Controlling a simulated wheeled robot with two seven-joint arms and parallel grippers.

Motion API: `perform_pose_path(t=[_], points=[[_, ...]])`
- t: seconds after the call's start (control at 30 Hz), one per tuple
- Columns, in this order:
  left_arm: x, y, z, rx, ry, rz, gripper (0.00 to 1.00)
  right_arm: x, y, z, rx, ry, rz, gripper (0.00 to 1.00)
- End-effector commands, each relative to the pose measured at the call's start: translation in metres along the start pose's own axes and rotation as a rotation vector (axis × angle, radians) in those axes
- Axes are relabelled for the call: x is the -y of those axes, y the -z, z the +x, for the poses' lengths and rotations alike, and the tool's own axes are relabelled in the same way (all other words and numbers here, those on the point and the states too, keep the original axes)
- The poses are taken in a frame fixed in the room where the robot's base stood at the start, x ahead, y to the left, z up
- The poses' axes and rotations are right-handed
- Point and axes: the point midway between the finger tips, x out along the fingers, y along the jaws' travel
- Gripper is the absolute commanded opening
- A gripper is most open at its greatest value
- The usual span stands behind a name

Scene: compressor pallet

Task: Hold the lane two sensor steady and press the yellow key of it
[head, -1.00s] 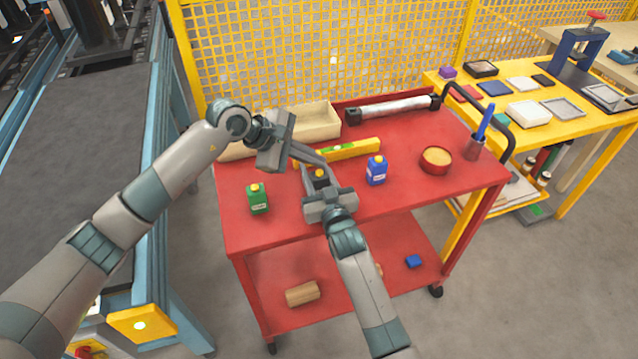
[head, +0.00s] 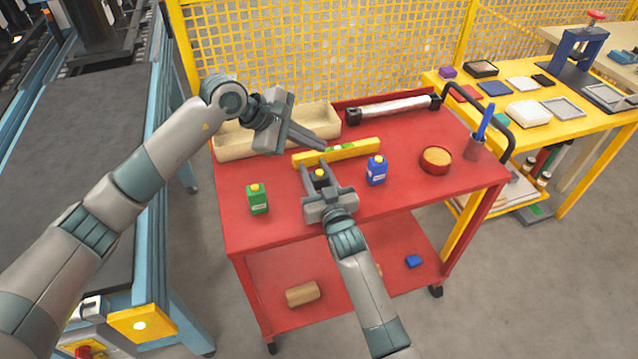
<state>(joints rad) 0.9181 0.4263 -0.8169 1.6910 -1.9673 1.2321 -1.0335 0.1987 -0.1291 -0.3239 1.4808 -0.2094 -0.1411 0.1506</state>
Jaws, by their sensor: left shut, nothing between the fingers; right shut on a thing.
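A small black sensor (head: 321,181) with a yellow key (head: 320,173) on top stands on the red cart, between a green sensor (head: 257,199) and a blue sensor (head: 376,171), each with a yellow key. Lane markings are too small to read. My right gripper (head: 318,169) is shut on the black sensor from the front, its fingers hiding part of the sides. My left gripper (head: 322,147) is shut and empty, its fingertips above and behind the black sensor, apart from the yellow key, in front of the yellow level in this view.
The cart's front right is clear.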

Motion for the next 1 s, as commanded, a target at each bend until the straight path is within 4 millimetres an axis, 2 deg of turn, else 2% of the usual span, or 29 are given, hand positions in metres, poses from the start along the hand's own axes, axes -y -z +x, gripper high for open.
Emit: perform_pose_path(t=[0.2,0.23,0.3,0.73,0.87,1.0], points=[[0.000,0.000,0.000,0.000,0.000,0.000,0.00,0.000,0.000,0.000,0.000,0.000,0.000,0.09],[0.000,0.000,0.000,0.000,0.000,0.000,0.00,0.000,0.000,0.000,0.000,0.000,0.000,0.41],[0.000,0.000,0.000,0.000,0.000,0.000,0.00,0.000,0.000,0.000,0.000,0.000,0.000,0.56],[0.000,0.000,0.000,0.000,0.000,0.000,0.00,0.000,0.000,-0.004,0.000,0.000,0.000,0.56],[0.000,0.000,0.000,0.000,0.000,0.000,0.00,0.000,-0.001,-0.015,0.001,0.000,0.000,0.56],[0.000,0.000,0.000,0.000,0.000,0.000,0.00,0.000,-0.001,-0.034,0.001,0.000,0.000,0.56]])
